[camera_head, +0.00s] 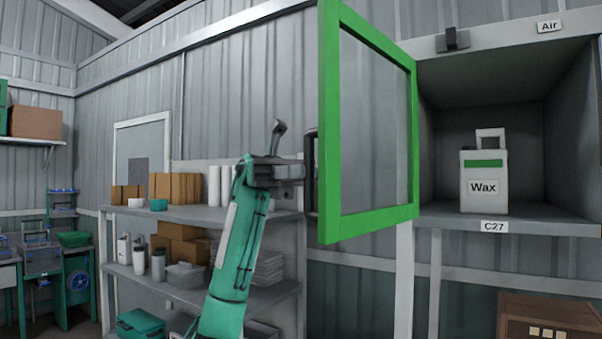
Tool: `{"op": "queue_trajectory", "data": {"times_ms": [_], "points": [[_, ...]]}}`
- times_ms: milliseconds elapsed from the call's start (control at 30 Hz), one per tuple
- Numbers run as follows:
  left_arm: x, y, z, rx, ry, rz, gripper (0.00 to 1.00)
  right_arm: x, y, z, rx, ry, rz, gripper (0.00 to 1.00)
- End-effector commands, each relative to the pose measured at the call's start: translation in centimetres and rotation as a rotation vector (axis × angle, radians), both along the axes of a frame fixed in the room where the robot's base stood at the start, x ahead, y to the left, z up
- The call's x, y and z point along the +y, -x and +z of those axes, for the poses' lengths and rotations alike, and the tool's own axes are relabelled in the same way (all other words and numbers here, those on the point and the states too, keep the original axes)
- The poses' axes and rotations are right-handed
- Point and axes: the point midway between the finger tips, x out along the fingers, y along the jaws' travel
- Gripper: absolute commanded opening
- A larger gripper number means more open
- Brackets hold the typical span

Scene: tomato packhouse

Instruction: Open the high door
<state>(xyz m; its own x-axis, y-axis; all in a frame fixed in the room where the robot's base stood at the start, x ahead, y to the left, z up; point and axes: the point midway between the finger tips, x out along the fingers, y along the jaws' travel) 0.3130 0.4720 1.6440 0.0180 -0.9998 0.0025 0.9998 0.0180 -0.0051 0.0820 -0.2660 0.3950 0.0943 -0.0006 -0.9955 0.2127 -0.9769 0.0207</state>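The high door (412,150) is a green frame with a clear pane. It is hinged on the left of the high cupboard (505,78) and stands wide open, swung out towards me. A dark upright handle (311,172) shows at the door's left edge, on its outer side. My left gripper (288,168) is at the end of the teal arm, just left of the handle. One dark finger points up; whether the fingers touch the handle or how far apart they are is unclear. My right gripper is not in view.
Inside the open cupboard stands a white Wax container (484,187). Labels read Air (548,27) and C27 (494,226). A shelf rack (190,213) with boxes and jars stands behind my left arm. A brown crate (548,318) is at lower right.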

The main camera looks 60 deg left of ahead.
Motion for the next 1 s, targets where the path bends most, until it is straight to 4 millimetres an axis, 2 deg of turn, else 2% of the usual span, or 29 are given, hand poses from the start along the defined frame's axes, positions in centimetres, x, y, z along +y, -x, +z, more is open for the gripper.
{"op": "queue_trajectory", "data": {"times_ms": [333,467,1000], "points": [[0.0,0.1,0.0,-0.001,-0.002,-0.002,0.36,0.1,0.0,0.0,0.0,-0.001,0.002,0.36],[0.9,0.1,0.0,-0.001,0.0,-0.002,0.36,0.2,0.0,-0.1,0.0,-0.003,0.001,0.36],[10.8,0.0,0.1,-0.001,0.002,-0.002,0.36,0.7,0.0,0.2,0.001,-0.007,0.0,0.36]]}}
